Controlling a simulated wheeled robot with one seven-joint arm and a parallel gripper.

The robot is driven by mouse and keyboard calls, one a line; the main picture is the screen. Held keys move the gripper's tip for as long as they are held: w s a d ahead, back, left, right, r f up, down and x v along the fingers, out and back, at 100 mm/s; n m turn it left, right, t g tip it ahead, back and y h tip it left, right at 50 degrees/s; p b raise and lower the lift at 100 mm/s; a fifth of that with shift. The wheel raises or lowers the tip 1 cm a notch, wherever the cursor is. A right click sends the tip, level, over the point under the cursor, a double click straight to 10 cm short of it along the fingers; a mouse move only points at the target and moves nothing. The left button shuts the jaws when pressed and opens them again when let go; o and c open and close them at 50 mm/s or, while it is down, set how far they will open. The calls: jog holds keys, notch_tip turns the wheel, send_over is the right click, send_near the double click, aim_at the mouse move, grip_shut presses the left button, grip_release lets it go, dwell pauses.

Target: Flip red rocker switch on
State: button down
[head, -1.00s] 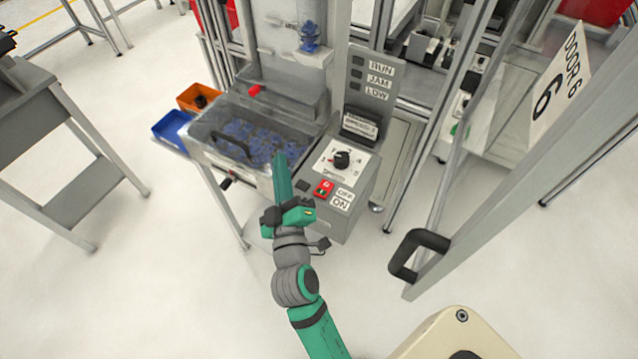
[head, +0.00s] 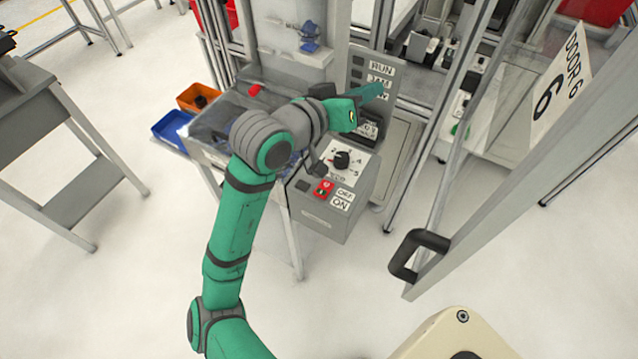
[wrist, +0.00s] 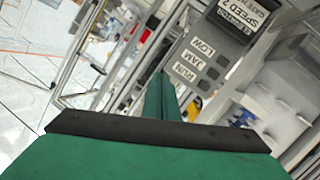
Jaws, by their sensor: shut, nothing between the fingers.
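The red rocker switch (head: 323,189) is on the sloped top of the grey control box (head: 322,224), next to the OFF and ON labels (head: 342,199). Its rocker position is too small to tell. My gripper (head: 378,90) is shut and empty, above and behind the switch, in front of the panel marked RUN, JAM and LOW (head: 357,75). In the wrist view my closed fingers (wrist: 162,85) point toward that panel (wrist: 195,65). The switch does not show in the wrist view.
A black dial (head: 342,160) sits just behind the switch. My arm crosses over the clear-lidded bin (head: 210,128). Orange (head: 196,97) and blue (head: 170,127) trays stand at left. A door frame with a black handle (head: 418,254) stands at right.

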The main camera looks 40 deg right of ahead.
jog(key=a+f+m+y, duration=0.1)
jog(key=a+f+y, duration=0.2)
jog(key=a+y, duration=0.3)
jog(key=s+a+f+m+y, duration=0.1)
jog(key=a+f+y, duration=0.3)
jog(key=a+y, duration=0.3)
jog(key=shift+a+g, duration=0.3)
jog(key=shift+a, duration=0.3)
send_over(322, 192)
jog(key=a, duration=0.1)
notch_tip(322, 192, down, 13)
jog(key=shift+r, duration=0.1)
jog(key=shift+s+f, duration=0.15)
jog(key=shift+f, duration=0.35)
